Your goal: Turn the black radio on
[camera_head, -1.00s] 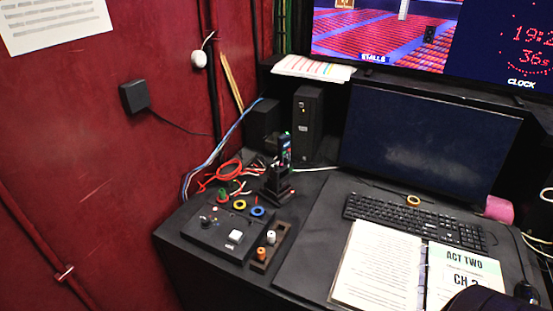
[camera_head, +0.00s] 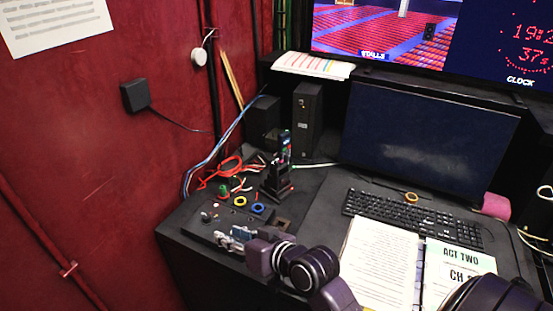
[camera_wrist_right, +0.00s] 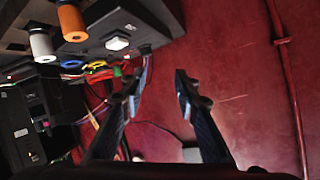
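The black radio (camera_head: 285,147) stands upright in a black dock (camera_head: 277,186) on the desk, near the back left; its small screen faces partly toward the head camera. My right gripper (camera_head: 229,237) reaches in from the lower right over the black button panel (camera_head: 198,226), in front of and left of the radio, apart from it. In the right wrist view, the right gripper's two fingers (camera_wrist_right: 163,72) are spread with nothing between them. I cannot clearly make out the radio in that view. My left gripper is not in view.
Cables (camera_head: 225,170), speakers (camera_head: 307,120), a keyboard (camera_head: 412,218) and an open binder (camera_head: 380,262) surround the area.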

